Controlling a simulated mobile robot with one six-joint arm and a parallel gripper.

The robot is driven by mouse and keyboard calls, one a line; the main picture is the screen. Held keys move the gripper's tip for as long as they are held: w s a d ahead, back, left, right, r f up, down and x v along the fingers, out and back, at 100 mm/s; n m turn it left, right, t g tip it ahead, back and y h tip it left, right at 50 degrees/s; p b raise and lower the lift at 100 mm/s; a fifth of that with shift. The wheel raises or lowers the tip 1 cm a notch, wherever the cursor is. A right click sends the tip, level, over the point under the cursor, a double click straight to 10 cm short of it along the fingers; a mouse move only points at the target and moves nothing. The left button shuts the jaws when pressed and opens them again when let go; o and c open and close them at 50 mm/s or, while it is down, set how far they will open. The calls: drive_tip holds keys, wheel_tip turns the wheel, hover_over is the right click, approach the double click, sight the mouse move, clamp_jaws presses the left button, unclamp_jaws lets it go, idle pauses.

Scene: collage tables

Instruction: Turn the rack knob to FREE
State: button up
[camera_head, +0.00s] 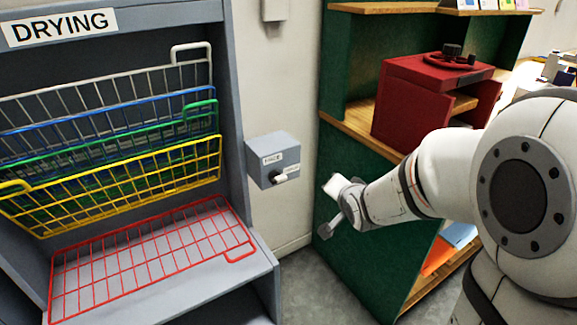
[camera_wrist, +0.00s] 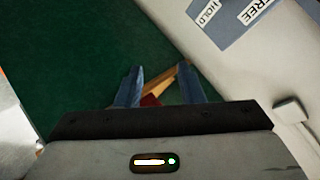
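The rack knob (camera_head: 280,177) is a small light knob on the front of a grey-blue box (camera_head: 262,150) on the wall, right of the drying rack. Small white labels sit by the knob; the head view is too small to read its setting surely. In the wrist view the box (camera_wrist: 232,38) shows at the upper right with labels HOLD and FREE; the knob is not visible there. My gripper (camera_head: 331,206) is to the right of the box, apart from it. In the wrist view my gripper (camera_wrist: 158,72) has its two fingers spread with nothing held between them.
The drying rack (camera_head: 232,110) at left holds several coloured wire shelves, the red one (camera_head: 150,262) lowest.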

drive_tip(key=w+a+f+m+t+y+b, duration=0.2)
drive_tip(key=w+a+f+y, duration=0.1)
drive_tip(key=w+a+f, duration=0.15)
drive_tip(key=m+t+y+b, duration=0.2)
drive_tip(key=y+b, duration=0.1)
drive_tip(key=y, duration=0.2)
approach(279, 181)
drive_tip(key=w, duration=0.1)
drive_tip(key=x, duration=0.8)
drive_tip(key=shift+s+a+f+p, duration=0.1)
drive_tip(key=shift+a+p, duration=0.05)
drive_tip(key=shift+p, duration=0.2)
drive_tip(key=shift+c, duration=0.3)
